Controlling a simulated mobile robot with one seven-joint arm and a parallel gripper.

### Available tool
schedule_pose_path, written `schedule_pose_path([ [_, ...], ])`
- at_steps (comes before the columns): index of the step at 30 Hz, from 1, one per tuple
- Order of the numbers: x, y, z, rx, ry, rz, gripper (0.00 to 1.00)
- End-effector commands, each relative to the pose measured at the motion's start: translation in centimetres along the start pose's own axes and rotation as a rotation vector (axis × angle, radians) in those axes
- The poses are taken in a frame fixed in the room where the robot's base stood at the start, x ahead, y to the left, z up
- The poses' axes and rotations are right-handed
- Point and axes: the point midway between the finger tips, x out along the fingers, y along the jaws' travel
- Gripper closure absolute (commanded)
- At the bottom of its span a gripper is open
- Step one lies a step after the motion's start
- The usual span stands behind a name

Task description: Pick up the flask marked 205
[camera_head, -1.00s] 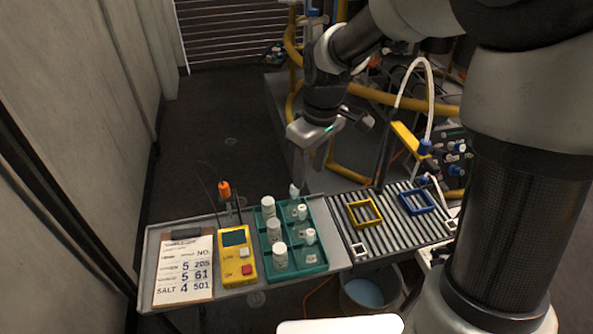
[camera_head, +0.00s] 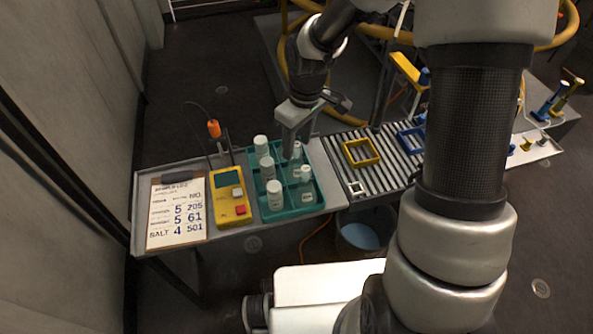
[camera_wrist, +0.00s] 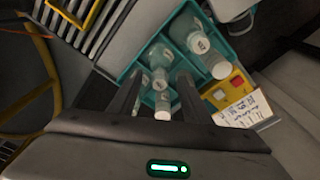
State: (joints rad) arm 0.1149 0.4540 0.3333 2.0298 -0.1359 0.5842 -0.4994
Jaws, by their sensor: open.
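A teal divided tray (camera_head: 290,213) holds several white-capped bottles in two columns. Larger bottles, such as the front one (camera_head: 274,194), stand in the left column. Slimmer flasks, such as the front one (camera_head: 306,184), stand in the right column. I cannot read the number on any of them, so I cannot tell which is 205. My gripper (camera_head: 290,152) is open and points down over the back right of the tray, hiding the rear right compartment. In the wrist view, a flask (camera_wrist: 162,80) shows between the open fingers (camera_wrist: 160,76); contact cannot be told.
A clipboard (camera_head: 177,212) listing 205, 61 and 501 and a yellow device (camera_head: 231,204) lie left of the tray. A roller rack (camera_head: 385,174) with a yellow frame (camera_head: 361,153) and a blue frame (camera_head: 412,139) is on the right. A bucket (camera_head: 358,236) stands below.

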Motion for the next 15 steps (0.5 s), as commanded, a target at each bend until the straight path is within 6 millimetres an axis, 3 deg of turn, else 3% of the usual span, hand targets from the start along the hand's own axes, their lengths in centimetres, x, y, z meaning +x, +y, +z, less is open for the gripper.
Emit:
schedule_pose_path([
  [1,1.3,0.0,0.1,0.000,-0.002,-0.002,0.56],
  [4,2.5,0.0,0.1,-0.001,-0.001,-0.001,0.56],
  [11,2.6,0.1,0.0,0.000,0.000,0.001,0.56],
  [15,2.6,0.1,0.0,0.000,0.000,0.000,0.76],
])
